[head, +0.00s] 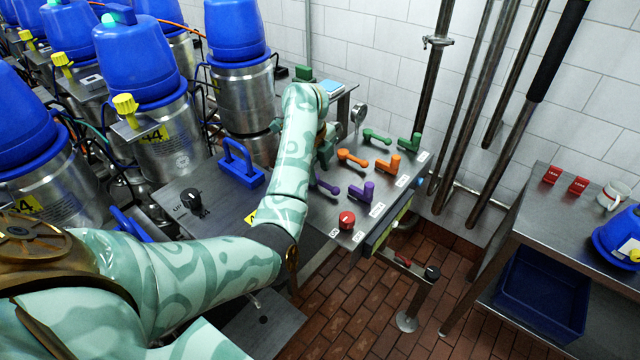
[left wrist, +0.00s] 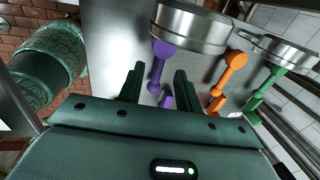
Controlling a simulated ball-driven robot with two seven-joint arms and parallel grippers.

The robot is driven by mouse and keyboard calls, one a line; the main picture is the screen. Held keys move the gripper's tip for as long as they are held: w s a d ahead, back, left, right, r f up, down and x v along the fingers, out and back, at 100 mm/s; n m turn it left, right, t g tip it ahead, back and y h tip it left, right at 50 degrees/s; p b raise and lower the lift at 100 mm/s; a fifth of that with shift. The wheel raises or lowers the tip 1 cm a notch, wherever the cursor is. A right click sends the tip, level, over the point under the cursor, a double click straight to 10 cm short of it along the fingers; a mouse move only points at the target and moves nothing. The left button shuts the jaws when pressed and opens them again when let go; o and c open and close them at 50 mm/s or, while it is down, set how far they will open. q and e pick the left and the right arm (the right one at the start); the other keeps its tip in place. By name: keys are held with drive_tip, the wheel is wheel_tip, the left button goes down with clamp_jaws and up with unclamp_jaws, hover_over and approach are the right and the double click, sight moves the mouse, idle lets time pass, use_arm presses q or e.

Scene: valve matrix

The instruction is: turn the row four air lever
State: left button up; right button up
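A steel panel (head: 300,215) carries coloured levers in pairs: green levers (head: 375,136) (head: 411,142), orange levers (head: 352,158) (head: 387,166) and purple levers (head: 326,187) (head: 362,191). A red knob (head: 347,220) sits at the near end. The row labels are too small to read, so I cannot tell which is the row four air lever. My left gripper (head: 325,150) is above the panel's left side by the orange and purple levers. In the left wrist view my left gripper (left wrist: 160,72) is open, with a purple lever (left wrist: 156,65) beyond its fingers. My right gripper is out of view.
A blue handle (head: 240,165) and a black knob (head: 191,199) stand on the panel's left part. Steel kegs with blue tops (head: 150,55) crowd the left. Round metal housings (left wrist: 190,27) lie close to the levers in the wrist view. A side table (head: 560,215) stands right.

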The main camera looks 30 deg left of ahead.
sight(324, 184)
use_arm(q)
wheel_tip(324, 184, down, 2)
drive_tip(key=shift+w+d+f, duration=0.1)
drive_tip(key=shift+w+f, duration=0.05)
drive_tip(key=shift+w+f+b, duration=0.15)
drive_tip(key=shift+f+b, duration=0.15)
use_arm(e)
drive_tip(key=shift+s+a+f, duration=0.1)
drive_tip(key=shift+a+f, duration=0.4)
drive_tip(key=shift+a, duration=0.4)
use_arm(q)
drive_tip(key=c, duration=0.7)
clamp_jaws()
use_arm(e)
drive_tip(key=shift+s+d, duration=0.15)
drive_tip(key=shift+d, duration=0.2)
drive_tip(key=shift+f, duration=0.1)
